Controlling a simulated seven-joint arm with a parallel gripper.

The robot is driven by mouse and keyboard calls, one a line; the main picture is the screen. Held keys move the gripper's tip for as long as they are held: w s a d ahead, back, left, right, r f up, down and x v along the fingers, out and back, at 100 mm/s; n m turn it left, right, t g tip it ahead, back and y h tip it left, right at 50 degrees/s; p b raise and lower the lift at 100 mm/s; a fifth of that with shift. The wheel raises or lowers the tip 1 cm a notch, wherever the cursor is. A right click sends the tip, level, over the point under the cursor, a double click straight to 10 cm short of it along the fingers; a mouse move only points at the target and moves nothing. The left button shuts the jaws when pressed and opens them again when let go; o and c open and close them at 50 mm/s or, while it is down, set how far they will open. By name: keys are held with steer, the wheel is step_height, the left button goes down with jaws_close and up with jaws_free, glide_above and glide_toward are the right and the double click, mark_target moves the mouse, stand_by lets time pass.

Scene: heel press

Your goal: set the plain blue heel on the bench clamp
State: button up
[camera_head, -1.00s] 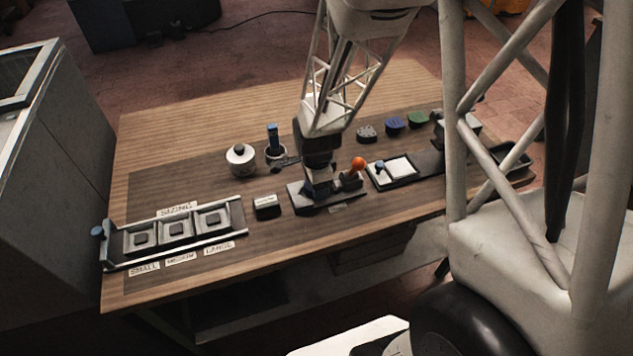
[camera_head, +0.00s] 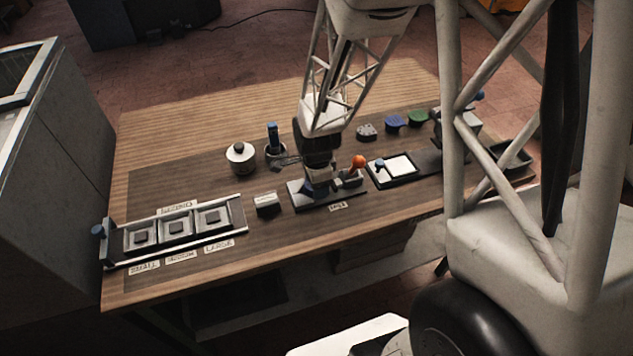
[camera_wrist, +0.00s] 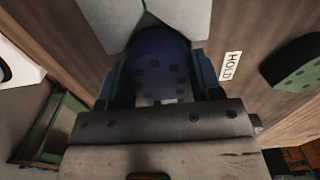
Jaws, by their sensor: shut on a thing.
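My gripper (camera_head: 318,180) is low over the bench clamp (camera_head: 345,194), at its left part, beside the orange-knobbed lever. In the wrist view my gripper (camera_wrist: 160,72) is shut on a blue heel (camera_wrist: 158,52), which shows dark spots on its face. A bit of blue also shows at the gripper's tip in the head view. I cannot tell whether the heel touches the clamp, because the gripper hides the contact. The clamp's HOLD label (camera_wrist: 230,66) is to the right of the heel in the wrist view.
Another blue piece (camera_head: 395,122), a green piece (camera_head: 418,117) and a grey spotted piece (camera_head: 367,131) stand behind the clamp. A white pad tray (camera_head: 397,168) is to its right. A small block (camera_head: 267,203) and the sizing rack (camera_head: 178,229) are to its left.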

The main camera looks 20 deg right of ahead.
steer(key=shift+f, duration=0.35)
stand_by(0.3)
steer(key=o, duration=1.2)
steer(key=shift+r, duration=0.15)
steer(key=shift+r, duration=3.7)
